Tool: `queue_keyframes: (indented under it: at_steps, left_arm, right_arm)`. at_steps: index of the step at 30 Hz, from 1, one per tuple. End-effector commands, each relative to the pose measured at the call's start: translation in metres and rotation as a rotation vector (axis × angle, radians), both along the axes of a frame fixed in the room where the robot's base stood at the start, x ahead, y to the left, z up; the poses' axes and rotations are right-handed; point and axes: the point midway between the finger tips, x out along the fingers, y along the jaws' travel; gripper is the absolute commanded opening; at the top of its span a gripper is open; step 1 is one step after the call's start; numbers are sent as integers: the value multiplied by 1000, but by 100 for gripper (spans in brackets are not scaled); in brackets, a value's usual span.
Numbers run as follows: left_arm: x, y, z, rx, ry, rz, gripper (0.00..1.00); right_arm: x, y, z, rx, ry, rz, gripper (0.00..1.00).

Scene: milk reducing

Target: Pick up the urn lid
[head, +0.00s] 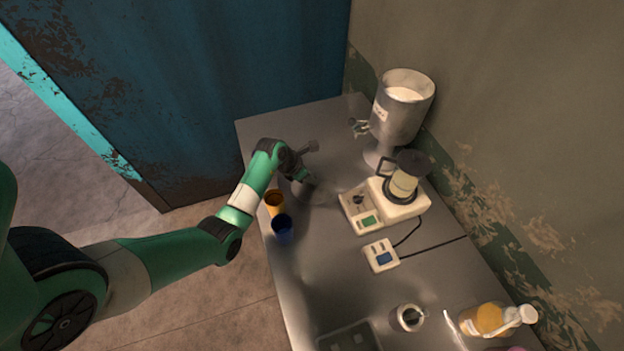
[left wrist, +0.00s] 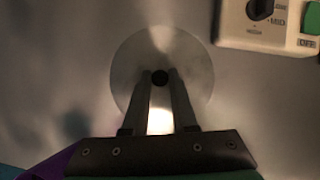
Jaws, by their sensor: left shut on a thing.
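The urn lid (left wrist: 190,62) is a round, shiny metal disc with a small dark knob, in the left wrist view. In the head view the lid (head: 324,195) is a faint disc on or close to the steel table, left of the white hot-plate device. My left gripper (head: 309,181) is over it, and in the left wrist view its fingers (left wrist: 159,80) are shut on the dark knob. Whether the lid touches the table is hard to tell. The metal urn (head: 394,122) stands open at the back right with white liquid inside. My right gripper is not in view.
A beaker (head: 404,184) stands on the white hot-plate device (head: 360,212), with a small control box (head: 381,256) in front. An orange cup (head: 274,202) and a blue cup (head: 283,229) stand near the left table edge. A bottle (head: 487,320) is at the front right.

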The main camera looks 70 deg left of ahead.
Motion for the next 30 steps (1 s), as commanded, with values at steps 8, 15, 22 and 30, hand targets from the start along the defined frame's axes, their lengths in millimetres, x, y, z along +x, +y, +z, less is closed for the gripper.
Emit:
queue_keyframes:
  at_steps: [8, 15, 22, 30]
  left_arm:
    - [-13, -13, 54, 2, -3, -1, 0]
    - [-49, -49, 96, 0, 0, -1, 0]
    - [-81, -81, 115, 1, -1, -1, 0]
    - [-98, -98, 124, 1, -1, -1, 0]
  right_arm:
    - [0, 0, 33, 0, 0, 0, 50]
    - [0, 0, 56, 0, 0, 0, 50]
    - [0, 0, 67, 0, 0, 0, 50]
    - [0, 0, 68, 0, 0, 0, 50]
